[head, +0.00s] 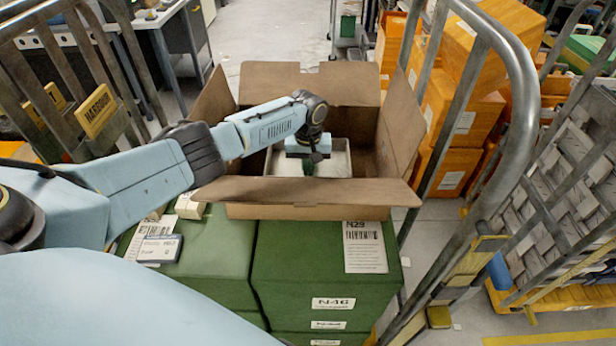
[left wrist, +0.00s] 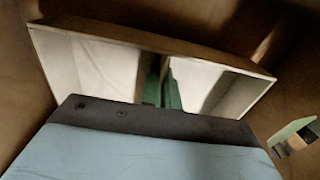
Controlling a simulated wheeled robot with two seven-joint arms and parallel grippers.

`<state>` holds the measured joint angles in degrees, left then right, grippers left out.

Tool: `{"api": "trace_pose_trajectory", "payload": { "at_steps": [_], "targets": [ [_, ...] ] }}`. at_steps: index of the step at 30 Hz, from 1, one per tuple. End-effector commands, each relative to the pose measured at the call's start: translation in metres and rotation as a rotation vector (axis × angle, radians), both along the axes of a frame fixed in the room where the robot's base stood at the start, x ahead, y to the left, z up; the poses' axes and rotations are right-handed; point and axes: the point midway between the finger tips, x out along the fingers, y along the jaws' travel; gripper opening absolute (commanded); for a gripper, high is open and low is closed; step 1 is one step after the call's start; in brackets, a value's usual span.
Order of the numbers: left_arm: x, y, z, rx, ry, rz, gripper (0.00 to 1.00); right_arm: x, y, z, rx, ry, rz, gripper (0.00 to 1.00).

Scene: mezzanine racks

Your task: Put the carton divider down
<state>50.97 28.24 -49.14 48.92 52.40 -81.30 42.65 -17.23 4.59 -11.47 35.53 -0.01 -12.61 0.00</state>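The carton divider (head: 342,163) is a pale, open-topped frame inside the open brown cardboard carton (head: 300,212) in the head view. In the left wrist view the divider (left wrist: 215,62) shows a brown top edge and pale cells on either side of a middle wall. My left gripper (head: 309,168) reaches down into the carton over the divider. In the left wrist view its green fingers (left wrist: 163,88) stand on both sides of the middle wall, close against it. The divider's underside is hidden, so I cannot tell whether it touches the carton floor. My right gripper is out of view.
The carton stands with flaps spread on green boxes (head: 318,268) inside a metal cage trolley (head: 527,110). Small cartons and a label box (head: 160,249) lie left of it. Orange boxes (head: 440,120) stand beyond the right rail. The carton walls are close around my left gripper.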

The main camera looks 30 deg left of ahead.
Motion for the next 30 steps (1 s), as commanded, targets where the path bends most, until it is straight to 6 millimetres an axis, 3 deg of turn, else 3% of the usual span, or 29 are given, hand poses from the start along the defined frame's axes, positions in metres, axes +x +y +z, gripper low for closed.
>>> {"api": "trace_pose_trajectory", "payload": {
  "at_steps": [6,21,26,30],
  "targets": [
    [-0.001,-0.001,-0.029,-0.001,0.003,0.000,0.00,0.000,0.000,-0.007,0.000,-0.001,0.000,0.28],
    [0.000,0.000,-0.036,-0.001,0.001,0.001,0.00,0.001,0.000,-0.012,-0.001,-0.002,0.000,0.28],
    [-0.001,0.000,-0.035,0.000,0.001,0.000,0.23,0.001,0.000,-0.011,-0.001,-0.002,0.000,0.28],
    [-0.001,0.000,-0.035,0.000,0.001,0.000,0.25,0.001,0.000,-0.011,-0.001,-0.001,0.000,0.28]
  ]
}}
